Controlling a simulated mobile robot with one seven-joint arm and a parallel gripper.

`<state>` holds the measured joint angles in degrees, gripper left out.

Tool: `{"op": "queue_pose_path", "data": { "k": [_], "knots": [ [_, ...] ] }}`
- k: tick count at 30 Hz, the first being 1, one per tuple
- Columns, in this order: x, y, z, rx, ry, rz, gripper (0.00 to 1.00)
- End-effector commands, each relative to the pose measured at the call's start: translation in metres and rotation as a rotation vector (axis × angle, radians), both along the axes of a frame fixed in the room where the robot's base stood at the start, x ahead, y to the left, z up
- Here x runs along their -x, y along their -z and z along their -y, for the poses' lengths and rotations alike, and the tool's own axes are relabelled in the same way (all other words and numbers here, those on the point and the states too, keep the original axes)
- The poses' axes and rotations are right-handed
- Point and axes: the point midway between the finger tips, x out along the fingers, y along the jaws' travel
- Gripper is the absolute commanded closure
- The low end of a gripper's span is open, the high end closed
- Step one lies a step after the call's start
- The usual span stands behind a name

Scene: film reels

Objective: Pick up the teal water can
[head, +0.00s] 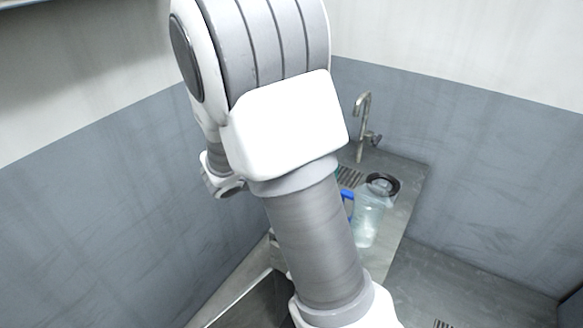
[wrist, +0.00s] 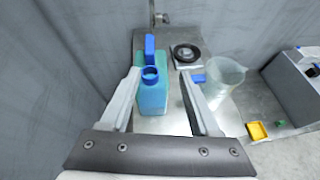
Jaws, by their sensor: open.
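The teal water can (wrist: 152,97) stands upright on the metal counter in the wrist view, with a blue ring-shaped opening and a blue upright part behind it. My gripper (wrist: 159,74) is open. Its fingers appear on either side of the can, the left finger close to the can's left side and a wider gap on the right. I cannot tell whether the fingers are level with the can or above it. Nothing is held. In the head view my arm hides the gripper and most or all of the can.
A clear jug (wrist: 226,75) stands right of the can; it also shows in the head view (head: 368,222). A black ring (wrist: 187,54) and a small blue piece (wrist: 198,78) lie between them. A tap (head: 363,125) rises behind. A grey box (wrist: 295,85) and yellow piece (wrist: 257,130) are at right.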

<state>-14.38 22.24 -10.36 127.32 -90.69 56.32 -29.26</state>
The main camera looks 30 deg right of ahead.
Motion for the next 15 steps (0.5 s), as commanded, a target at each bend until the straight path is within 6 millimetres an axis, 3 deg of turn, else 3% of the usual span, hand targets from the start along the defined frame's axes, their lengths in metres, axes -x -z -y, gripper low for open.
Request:
{"op": "queue_pose_path", "data": {
  "k": [7, 15],
  "knots": [
    [-0.018, 0.012, 0.004, 0.065, -0.075, -0.058, 0.38],
    [-0.04, 0.034, 0.05, 0.065, -0.073, -0.059, 0.38]
  ]
}}
